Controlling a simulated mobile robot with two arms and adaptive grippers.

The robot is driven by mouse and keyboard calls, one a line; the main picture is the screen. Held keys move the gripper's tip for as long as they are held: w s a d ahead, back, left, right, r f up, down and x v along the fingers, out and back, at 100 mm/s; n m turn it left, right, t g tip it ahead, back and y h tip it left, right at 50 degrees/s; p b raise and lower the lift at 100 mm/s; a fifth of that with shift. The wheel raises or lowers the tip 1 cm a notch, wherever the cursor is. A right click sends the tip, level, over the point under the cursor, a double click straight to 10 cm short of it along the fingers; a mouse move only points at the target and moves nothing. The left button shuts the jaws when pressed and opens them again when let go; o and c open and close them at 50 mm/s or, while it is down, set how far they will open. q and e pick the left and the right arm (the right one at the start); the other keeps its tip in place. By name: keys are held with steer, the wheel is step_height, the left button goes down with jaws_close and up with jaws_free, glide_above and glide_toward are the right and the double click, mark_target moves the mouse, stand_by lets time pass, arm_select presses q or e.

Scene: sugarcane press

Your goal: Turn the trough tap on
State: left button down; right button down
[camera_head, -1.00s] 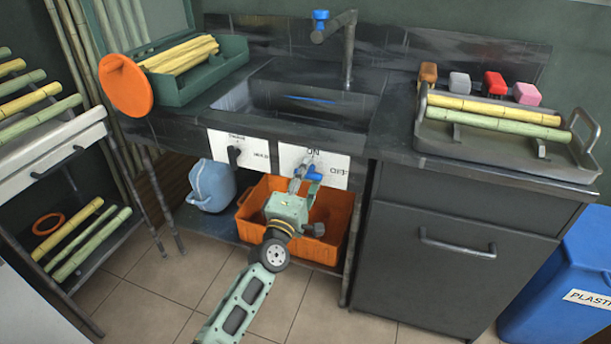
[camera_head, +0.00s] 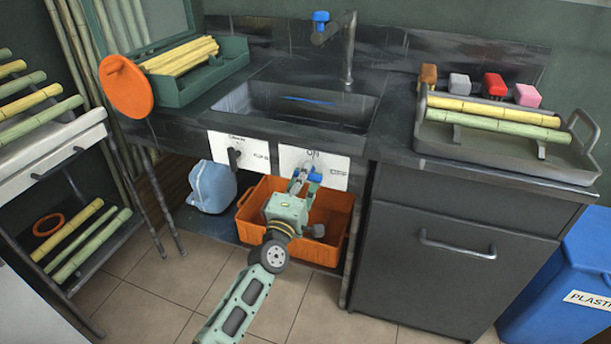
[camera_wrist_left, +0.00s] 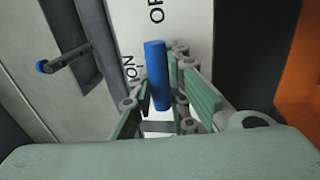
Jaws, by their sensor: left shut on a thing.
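The trough tap is a blue lever (camera_head: 315,177) at a white panel (camera_head: 338,178) below the sink, marked ON at the top and OFF at the right. My left gripper (camera_head: 302,178) is at the lever in front of this panel. In the left wrist view, the blue lever (camera_wrist_left: 156,72) stands between the green fingers of my left gripper (camera_wrist_left: 165,103), which are shut on it. Its free end points roughly towards the OFF lettering. The lever's pivot is hidden by the fingers. My right gripper is not in view.
The trough (camera_head: 250,100) and its spout (camera_head: 348,50) are above the panel. A second white panel with a black lever (camera_head: 233,158) is to the left. An orange crate (camera_head: 335,215) and a blue jug (camera_head: 212,187) are below. A dark cabinet (camera_head: 430,270) stands right.

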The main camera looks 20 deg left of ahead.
arm_select(q)
steer(key=shift+m, duration=0.6)
steer(key=m+p, duration=0.1)
steer(key=m, duration=0.1)
steer(key=m+h+p, duration=0.1)
steer(key=m, duration=0.2)
steer(key=m+h+p, duration=0.1)
steer(key=m, duration=0.2)
steer(key=shift+d+r+g, duration=0.1)
steer(key=shift+r+g, duration=0.15)
steer(key=shift+g, duration=0.15)
steer(key=m+g+h+p, duration=0.1)
steer(key=m+p, duration=0.3)
steer(key=m, duration=0.2)
steer(key=shift+d, duration=0.15)
steer(key=shift+m, duration=0.6)
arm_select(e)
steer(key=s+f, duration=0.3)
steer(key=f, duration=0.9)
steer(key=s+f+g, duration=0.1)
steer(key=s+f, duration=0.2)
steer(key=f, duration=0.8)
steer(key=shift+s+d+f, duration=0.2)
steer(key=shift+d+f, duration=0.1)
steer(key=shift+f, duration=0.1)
arm_select(q)
steer(key=c, duration=1.7)
jaws_free()
